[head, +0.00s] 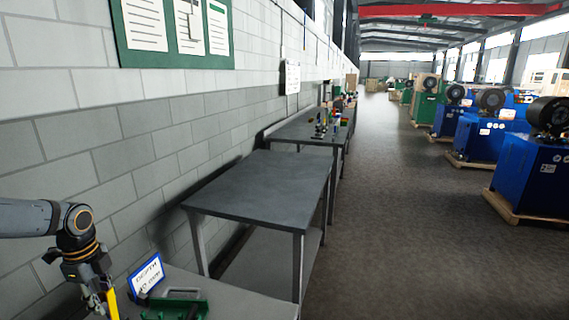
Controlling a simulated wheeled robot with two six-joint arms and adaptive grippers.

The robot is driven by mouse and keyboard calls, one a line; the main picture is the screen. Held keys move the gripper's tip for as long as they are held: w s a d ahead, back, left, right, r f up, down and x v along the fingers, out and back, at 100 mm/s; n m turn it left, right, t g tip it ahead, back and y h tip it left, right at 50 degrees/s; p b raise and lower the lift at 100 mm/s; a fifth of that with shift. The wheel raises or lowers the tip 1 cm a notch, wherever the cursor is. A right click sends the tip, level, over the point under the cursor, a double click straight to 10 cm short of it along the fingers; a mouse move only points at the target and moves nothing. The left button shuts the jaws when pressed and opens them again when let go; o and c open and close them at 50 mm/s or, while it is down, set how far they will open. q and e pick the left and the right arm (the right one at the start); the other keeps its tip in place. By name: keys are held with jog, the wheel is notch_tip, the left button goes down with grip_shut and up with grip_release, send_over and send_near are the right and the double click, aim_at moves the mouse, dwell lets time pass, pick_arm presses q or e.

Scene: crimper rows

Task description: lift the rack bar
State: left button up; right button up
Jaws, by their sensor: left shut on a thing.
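My left gripper (97,297) is at the bottom left, pointing down over the near bench. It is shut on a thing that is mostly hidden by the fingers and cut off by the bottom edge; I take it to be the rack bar. A narrow yellow piece (112,304) shows right beside the fingers, and I cannot tell whether it is part of the bar. A green metal fixture (176,307) lies on the bench just right of the gripper, partly cut off. My right gripper is not in view.
A blue-edged sign (147,275) stands on the near bench (240,304) close to the gripper. An empty dark table (265,185) stands beyond, then another table (318,126) with small items. A block wall (120,140) runs along the left. Blue machines (535,175) line the right; the floor between is clear.

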pick_arm(q)
jog(key=shift+a+f, duration=0.15)
jog(key=shift+a, duration=1.2)
jog(key=shift+a+f, duration=0.15)
jog(key=shift+a, duration=1.15)
jog(key=o, duration=0.8)
jog(key=shift+o, duration=0.2)
notch_tip(320, 180, up, 12)
